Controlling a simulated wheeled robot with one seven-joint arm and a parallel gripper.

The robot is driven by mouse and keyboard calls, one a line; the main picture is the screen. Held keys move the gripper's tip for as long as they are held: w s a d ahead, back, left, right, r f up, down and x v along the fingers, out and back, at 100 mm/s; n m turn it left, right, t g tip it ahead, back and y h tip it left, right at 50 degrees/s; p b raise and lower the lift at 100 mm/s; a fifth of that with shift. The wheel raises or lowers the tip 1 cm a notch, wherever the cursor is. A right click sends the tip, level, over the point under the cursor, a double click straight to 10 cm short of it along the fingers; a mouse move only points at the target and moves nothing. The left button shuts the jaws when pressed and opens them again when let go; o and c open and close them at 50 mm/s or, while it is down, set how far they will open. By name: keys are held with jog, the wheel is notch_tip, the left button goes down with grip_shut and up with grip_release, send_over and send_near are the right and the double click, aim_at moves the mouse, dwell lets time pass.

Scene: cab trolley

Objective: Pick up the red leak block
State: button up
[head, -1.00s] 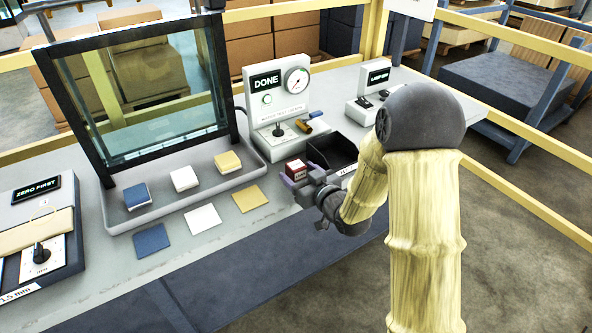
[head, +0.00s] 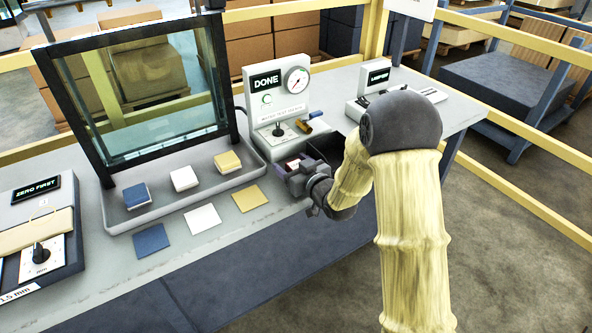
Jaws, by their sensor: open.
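The red leak block (head: 292,163) is at the back of the bench in front of the gauge station. Only its pale top and a little red show; my gripper hides the rest. My gripper (head: 294,177) is open, low over the bench, with its fingers close around or beside the block. I cannot tell whether they touch it.
The gauge station reading DONE (head: 273,108) stands just behind. A dark open bin (head: 330,147) is right of the block, partly behind my arm. The glass-shielded tray (head: 221,180) with blue, white and yellow blocks is to the left. Matching flat squares lie in front.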

aim_at(293, 161)
jog(key=c, duration=1.1)
jog(key=shift+r, duration=0.1)
notch_tip(293, 161, up, 10)
jog(key=shift+f+p, duration=0.1)
jog(key=shift+p, duration=0.85)
